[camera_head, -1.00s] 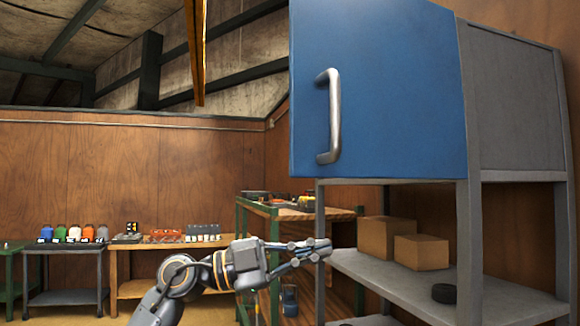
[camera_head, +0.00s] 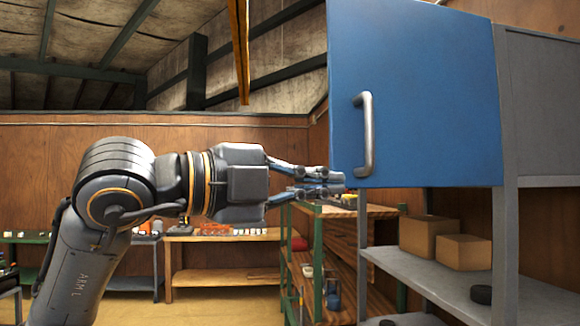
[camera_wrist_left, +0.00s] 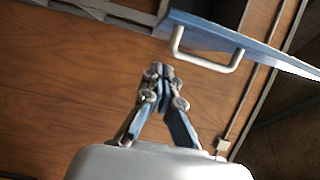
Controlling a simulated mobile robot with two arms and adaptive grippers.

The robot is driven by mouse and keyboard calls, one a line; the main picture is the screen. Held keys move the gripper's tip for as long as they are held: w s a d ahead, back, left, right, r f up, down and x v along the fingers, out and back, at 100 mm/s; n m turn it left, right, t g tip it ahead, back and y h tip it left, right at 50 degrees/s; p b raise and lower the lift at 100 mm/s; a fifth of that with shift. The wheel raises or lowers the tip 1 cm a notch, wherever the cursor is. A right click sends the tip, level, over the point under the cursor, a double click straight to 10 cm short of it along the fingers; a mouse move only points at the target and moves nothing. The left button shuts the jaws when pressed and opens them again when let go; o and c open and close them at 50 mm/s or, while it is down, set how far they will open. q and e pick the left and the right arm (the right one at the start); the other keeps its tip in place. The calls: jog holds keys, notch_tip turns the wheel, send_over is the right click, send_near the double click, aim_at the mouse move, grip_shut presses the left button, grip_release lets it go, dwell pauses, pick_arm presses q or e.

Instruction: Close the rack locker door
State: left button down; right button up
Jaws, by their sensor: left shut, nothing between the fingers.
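The blue locker door (camera_head: 415,100) is at the upper right in the head view, with an upright metal handle (camera_head: 367,135) near its left edge. Its left edge reaches past the rack's left post, so it looks partly open. In the left wrist view the door (camera_wrist_left: 222,37) slants at the top right, seen nearly edge-on, with its handle (camera_wrist_left: 205,62) below. My left gripper (camera_head: 338,181) is shut and empty. Its fingertips are by the door's lower left corner; whether they touch it I cannot tell. My right gripper is not in view.
The grey rack (camera_head: 505,255) stands below and right of the door, with cardboard boxes (camera_head: 430,236) and a black round item (camera_head: 481,294) on its shelf. A wooden workbench with green legs (camera_head: 318,250) stands behind my gripper. Low tables (camera_head: 225,278) line the back wall.

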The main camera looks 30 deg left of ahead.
pick_arm(q)
jog(key=w+p, duration=0.1)
jog(key=w, duration=0.1)
jog(key=w+p, duration=0.1)
jog(key=w+a+p, duration=0.1)
jog(key=w, duration=0.1)
jog(key=shift+w, duration=0.3)
jog(key=shift+d, duration=0.15)
